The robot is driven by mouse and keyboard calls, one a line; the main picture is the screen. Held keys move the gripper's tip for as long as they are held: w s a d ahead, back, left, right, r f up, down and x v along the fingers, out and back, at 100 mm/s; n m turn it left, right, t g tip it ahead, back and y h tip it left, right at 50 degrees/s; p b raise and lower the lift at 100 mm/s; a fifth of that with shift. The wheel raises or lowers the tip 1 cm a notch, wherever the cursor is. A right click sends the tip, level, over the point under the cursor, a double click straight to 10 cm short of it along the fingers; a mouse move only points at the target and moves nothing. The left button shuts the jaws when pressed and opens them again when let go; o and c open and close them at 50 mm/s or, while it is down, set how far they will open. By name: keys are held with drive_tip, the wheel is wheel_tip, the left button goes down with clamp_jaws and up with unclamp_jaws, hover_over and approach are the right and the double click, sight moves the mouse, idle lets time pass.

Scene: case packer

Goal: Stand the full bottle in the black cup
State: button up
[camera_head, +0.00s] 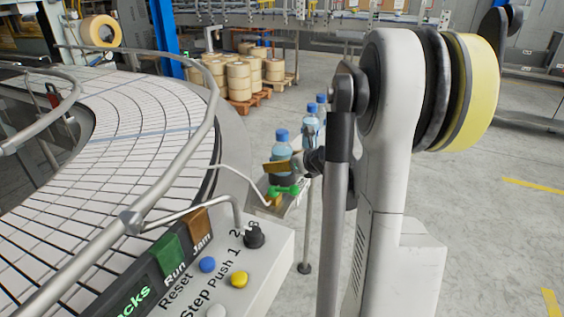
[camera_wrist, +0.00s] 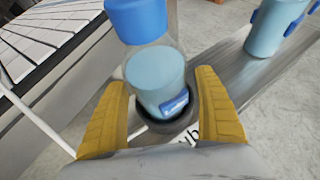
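A bottle (camera_wrist: 155,80) with a blue cap and light blue contents stands between the fingers of my gripper (camera_wrist: 162,79) in the wrist view. Its base is at the black cup (camera_wrist: 168,127), whose dark rim shows around the bottom; it looks seated inside and roughly upright. The yellow fingers are open, one on each side, with gaps to the bottle. In the head view the same bottle (camera_head: 282,147) stands beyond the conveyor, with a finger of my gripper (camera_head: 281,167) in front of it.
Other blue-capped bottles (camera_head: 311,122) stand behind; one (camera_wrist: 274,30) shows at the upper right in the wrist view, on a grey rail (camera_wrist: 222,72). A curved conveyor (camera_head: 120,130) with tube guard rails and a button panel (camera_head: 235,275) lie left. The floor at right is open.

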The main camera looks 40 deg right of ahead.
drive_tip(key=shift+r, duration=0.2)
drive_tip(key=d+p+v, duration=0.1)
drive_tip(key=p+v, duration=0.2)
drive_tip(key=v, duration=0.9)
drive_tip(key=shift+a, duration=0.5)
